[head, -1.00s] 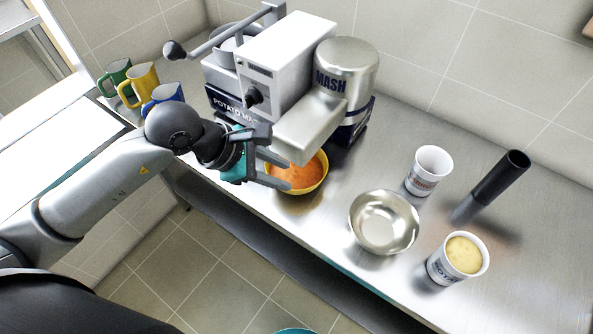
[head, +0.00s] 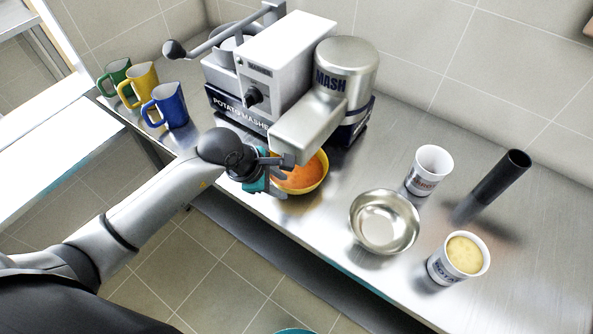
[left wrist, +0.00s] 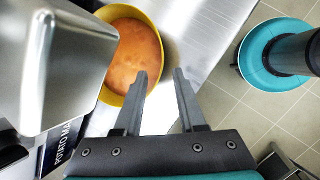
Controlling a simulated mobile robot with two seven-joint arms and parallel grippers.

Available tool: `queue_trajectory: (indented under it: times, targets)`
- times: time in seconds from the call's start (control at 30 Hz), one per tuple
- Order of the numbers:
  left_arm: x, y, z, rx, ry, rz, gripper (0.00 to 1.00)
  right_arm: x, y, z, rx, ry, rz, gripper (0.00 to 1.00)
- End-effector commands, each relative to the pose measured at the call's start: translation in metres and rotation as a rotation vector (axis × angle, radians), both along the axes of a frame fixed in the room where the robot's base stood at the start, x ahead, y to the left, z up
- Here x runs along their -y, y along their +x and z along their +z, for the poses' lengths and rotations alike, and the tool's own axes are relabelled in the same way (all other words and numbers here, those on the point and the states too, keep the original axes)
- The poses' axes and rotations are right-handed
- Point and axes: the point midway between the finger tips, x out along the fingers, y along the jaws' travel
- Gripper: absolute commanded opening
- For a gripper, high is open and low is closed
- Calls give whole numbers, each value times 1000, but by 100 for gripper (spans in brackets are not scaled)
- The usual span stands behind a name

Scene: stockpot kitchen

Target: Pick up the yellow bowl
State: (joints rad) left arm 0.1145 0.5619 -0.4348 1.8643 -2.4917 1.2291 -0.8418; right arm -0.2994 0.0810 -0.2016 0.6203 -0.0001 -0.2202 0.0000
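The yellow bowl (head: 322,180), filled with something orange, stands on the steel counter under the potato masher's spout. In the left wrist view the bowl (left wrist: 160,53) is at upper centre-left, with the spout to its left. My left gripper (head: 277,174) is at the bowl's near left side. In the left wrist view its two fingers (left wrist: 159,73) are apart, with the bowl's rim close to the left finger and partly between the tips. I cannot tell whether they touch. No hold on the bowl shows. My right gripper is in neither view.
The potato masher (head: 285,60) stands behind the bowl, its spout (head: 303,130) overhanging it. A steel bowl (head: 385,222), white cups (head: 429,170) (head: 440,268) and a dark cylinder (head: 500,178) stand to the right. Green, yellow and blue mugs (head: 172,106) stand at left. The counter's front edge is close.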

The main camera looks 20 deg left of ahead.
Motion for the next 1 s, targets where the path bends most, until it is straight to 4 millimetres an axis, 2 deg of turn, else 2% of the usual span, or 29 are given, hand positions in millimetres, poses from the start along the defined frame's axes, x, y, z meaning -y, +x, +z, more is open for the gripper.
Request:
queue_trajectory:
  times: [0.27, 0.4, 0.73, 1.0]
  targets:
    - [20, 10, -25, -2, -5, 1, 40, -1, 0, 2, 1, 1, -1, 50]
    - [22, 15, -38, -1, -2, 1, 40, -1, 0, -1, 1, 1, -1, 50]
    - [24, 16, -42, 1, -1, -1, 40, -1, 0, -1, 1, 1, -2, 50]
    - [23, 16, -42, 0, -1, 0, 10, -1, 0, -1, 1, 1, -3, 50]
